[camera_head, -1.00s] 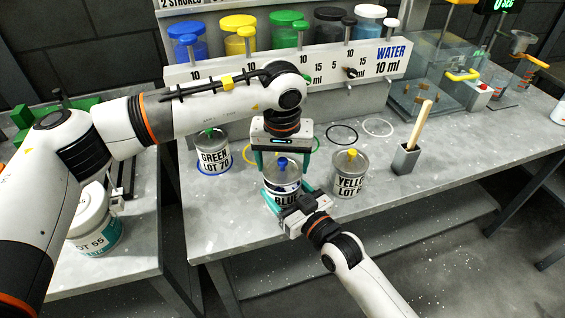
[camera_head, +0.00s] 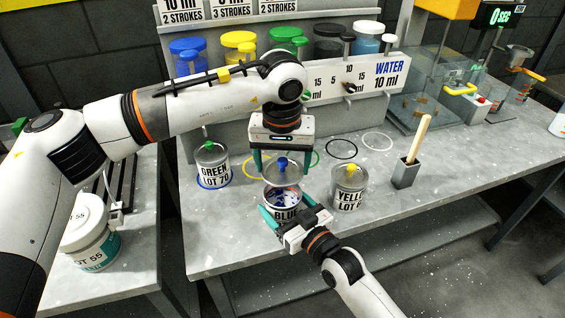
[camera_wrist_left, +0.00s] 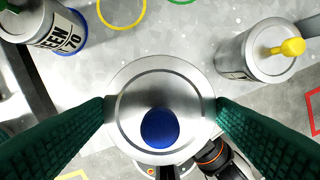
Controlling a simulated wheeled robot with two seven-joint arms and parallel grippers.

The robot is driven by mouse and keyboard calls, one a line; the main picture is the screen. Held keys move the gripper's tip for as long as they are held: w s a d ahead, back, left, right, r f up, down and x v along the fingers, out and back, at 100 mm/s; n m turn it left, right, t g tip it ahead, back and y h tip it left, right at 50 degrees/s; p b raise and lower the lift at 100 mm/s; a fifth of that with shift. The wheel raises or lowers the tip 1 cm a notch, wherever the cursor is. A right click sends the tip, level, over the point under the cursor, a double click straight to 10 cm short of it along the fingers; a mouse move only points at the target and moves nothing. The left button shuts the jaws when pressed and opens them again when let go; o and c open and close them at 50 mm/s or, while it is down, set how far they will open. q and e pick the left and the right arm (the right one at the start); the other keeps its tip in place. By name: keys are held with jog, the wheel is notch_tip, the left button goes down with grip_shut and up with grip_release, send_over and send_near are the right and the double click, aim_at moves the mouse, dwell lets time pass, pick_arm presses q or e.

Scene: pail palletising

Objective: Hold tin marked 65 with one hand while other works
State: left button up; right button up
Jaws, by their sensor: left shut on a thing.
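The tin labelled BLUE (camera_head: 283,203) stands at the bench's front edge; my right gripper covers its lot number. It is open at the top, and bluish contents show inside. My right gripper (camera_head: 288,212) has its fingers around the tin's body, low at the front. My left gripper (camera_head: 283,163) is shut on the grey lid with a blue knob (camera_head: 282,174), just above the tin. In the left wrist view the lid (camera_wrist_left: 160,85) sits between both green fingers and hides the tin's opening.
The GREEN LOT 70 tin (camera_head: 211,167) stands to the left and the YELLOW tin (camera_head: 349,186) close to the right, its lot number partly hidden. A grey holder with a wooden stick (camera_head: 406,172) is further right. Coloured rings (camera_head: 342,149) lie behind, with the dispenser rack beyond.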

jog(key=shift+o, duration=1.2)
